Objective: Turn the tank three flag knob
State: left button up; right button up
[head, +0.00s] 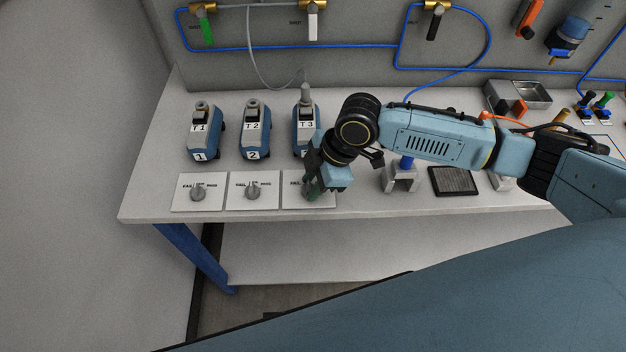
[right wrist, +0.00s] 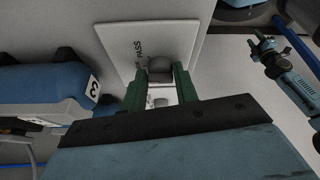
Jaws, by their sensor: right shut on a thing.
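Tank three (head: 305,112), a blue and white tank marked T3, stands third in a row, partly hidden behind my right arm. Its blue side with the number 3 lies at the left of the right wrist view (right wrist: 45,82). In front of it is a white plate (head: 290,185) with FAIL lettering; PASS shows on it in the right wrist view (right wrist: 130,30). My right gripper (head: 312,190) is shut on the grey flag knob (right wrist: 160,68), one green finger on each side. My left gripper (right wrist: 262,45) shows small in the right wrist view; its jaw state is unclear.
A grey stand (head: 400,180) and a dark mat (head: 453,181) lie right of my gripper. The bench's front edge is close.

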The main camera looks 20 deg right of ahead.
jog(key=m+p, duration=0.2)
jog(key=p, duration=0.2)
jog(key=m+t+h+p, duration=0.1)
jog(key=m+p, duration=0.2)
jog(key=p, duration=0.1)
jog(key=s+m+t+p, duration=0.1)
jog(key=m+p, duration=0.1)
jog(key=p, duration=0.3)
jog(key=shift+a+r+m+h, duration=0.15)
jog(key=shift+a+m+h, duration=0.15)
jog(key=shift+m, duration=0.1)
jog(key=shift+m+t+h+p, duration=0.4)
jog(key=shift+m+t+p, duration=0.1)
jog(key=shift+m+p, duration=0.65)
jog(key=shift+f, duration=0.2)
jog(key=o, duration=0.9)
jog(key=shift+w, duration=0.1)
jog(key=shift+o, duration=0.2)
jog(key=shift+r, duration=0.1)
jog(key=v, duration=1.3)
jog(key=shift+r, duration=0.15)
